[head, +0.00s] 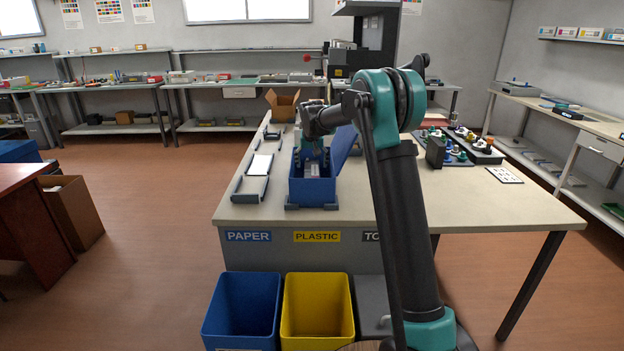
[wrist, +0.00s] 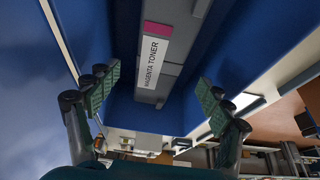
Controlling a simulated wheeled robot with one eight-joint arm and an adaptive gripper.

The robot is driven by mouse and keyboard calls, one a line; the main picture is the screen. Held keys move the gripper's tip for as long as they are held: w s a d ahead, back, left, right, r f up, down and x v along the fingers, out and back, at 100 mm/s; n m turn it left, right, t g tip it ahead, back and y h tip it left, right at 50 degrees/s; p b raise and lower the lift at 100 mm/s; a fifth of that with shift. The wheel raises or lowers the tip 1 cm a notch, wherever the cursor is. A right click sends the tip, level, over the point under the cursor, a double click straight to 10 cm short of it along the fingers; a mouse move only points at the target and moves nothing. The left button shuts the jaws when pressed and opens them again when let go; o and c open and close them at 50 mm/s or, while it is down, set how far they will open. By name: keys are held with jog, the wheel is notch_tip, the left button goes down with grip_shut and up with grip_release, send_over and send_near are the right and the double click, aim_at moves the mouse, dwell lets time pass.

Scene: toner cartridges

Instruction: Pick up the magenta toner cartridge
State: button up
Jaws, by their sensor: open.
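The magenta toner cartridge (wrist: 168,45) is a dark grey block with a magenta patch and a white label reading "MAGENTA TONER". It lies inside a blue open box, whose wall shows in the head view (head: 313,192) on the table. In the wrist view my gripper (wrist: 155,95) is open, its two green-padded fingers spread on either side of the cartridge's line and apart from it. In the head view my gripper (head: 312,160) points down into the box mouth, and its fingertips are partly hidden there.
The box's raised blue lid (head: 345,148) stands at its right. A tray with a white sheet (head: 261,165) lies to the left, and an open cardboard box (head: 283,105) behind. Several coloured parts (head: 458,145) sit at the right. Blue (head: 243,275) and yellow (head: 317,277) bins stand in front.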

aim_at(312, 171)
jog(key=shift+x, duration=3.1)
grip_shut()
